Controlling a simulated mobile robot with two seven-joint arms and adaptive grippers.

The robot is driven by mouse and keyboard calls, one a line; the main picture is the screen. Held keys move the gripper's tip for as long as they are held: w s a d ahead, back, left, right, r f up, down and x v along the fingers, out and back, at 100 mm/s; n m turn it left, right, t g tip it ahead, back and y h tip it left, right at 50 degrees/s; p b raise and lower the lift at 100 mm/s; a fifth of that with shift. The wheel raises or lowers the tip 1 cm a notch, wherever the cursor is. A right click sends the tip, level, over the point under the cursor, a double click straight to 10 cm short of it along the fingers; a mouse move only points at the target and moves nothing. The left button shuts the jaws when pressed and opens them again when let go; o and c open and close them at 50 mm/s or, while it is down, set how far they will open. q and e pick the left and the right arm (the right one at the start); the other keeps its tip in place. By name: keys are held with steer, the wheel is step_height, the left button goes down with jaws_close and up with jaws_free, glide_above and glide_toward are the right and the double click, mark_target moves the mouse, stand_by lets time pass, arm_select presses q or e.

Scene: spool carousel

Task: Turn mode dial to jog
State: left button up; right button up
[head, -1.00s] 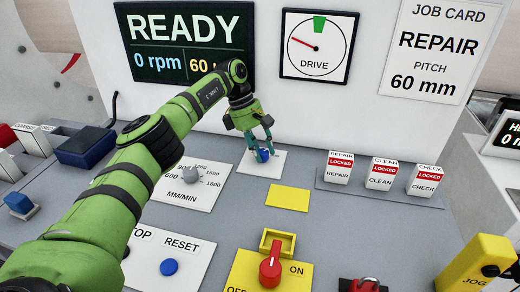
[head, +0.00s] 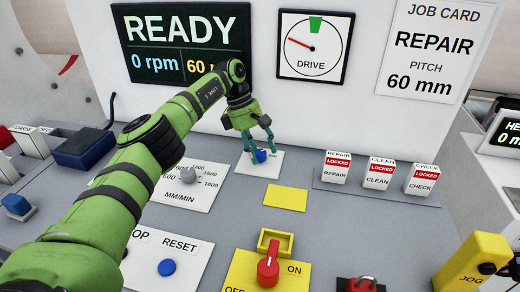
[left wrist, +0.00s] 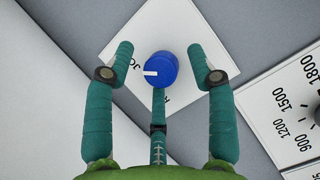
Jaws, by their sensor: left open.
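The mode dial is a blue round knob (head: 260,156) on a white plate (head: 268,167) at the back of the panel, below the drive gauge. It also shows in the left wrist view (left wrist: 161,69), with a white pointer mark toward the picture's left. The plate's lettering (left wrist: 125,62) is partly hidden by my fingers and the knob. My left gripper (head: 258,146) is open over the knob. In the left wrist view its teal fingers (left wrist: 166,70) stand on either side of the knob, with gaps, and a third finger lies below it. My right gripper is out of view.
A grey speed knob (head: 188,175) marked MM/MIN is left of the dial, beneath my left arm. Locked REPAIR, CLEAN and CHECK switches (head: 380,175) stand to the right. A red switch (head: 268,264) and blue reset button (head: 167,267) are in front. The upright panel (head: 310,110) is close behind.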

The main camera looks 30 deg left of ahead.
arm_select(q)
steer(key=v, duration=0.7)
steer(key=shift+d+r, duration=0.15)
steer(key=shift+r, duration=0.05)
steer(key=shift+f, duration=0.1)
